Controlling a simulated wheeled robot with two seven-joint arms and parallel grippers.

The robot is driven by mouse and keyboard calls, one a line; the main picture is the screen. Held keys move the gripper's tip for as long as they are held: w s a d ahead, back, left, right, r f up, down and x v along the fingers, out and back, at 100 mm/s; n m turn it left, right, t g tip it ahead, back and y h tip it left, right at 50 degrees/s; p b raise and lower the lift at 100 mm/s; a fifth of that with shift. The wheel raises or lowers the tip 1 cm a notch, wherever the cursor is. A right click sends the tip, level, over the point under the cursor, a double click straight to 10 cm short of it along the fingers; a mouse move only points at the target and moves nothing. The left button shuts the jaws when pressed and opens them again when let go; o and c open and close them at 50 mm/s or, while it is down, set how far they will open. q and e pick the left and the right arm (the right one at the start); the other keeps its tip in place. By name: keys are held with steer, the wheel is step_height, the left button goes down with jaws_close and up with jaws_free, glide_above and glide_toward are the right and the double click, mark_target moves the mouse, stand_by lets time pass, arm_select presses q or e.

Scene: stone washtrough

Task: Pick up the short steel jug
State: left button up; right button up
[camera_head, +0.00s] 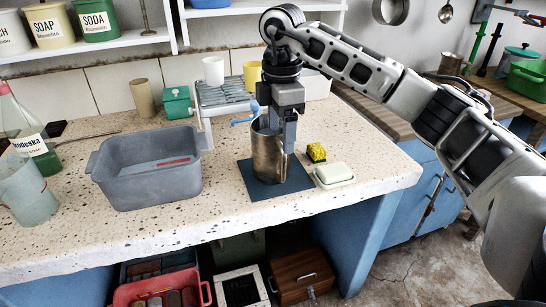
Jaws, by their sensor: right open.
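The steel jug (266,158) stands upright on a dark blue mat (296,184) near the front edge of the speckled stone counter. My right gripper (279,132) points down from above at the jug's rim. It is open, with one finger in front of the jug's upper right side. The other finger is largely hidden, so I cannot tell whether it is inside the jug or whether either finger touches it. The gripper hides part of the jug's rim. My left gripper is not in view.
A yellow sponge (316,152) and a pale soap dish (334,175) sit close to the jug's right. A grey basin (150,190) stands to its left. A grey rack-like device (222,96) with a blue handle (243,121) is just behind. Bare counter lies in front.

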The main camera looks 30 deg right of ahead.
mark_target(281, 143)
step_height(281, 143, down, 5)
steer(key=shift+d+f, duration=0.1)
jaws_close()
steer(key=shift+w+r, duration=0.15)
steer(key=shift+r, duration=0.05)
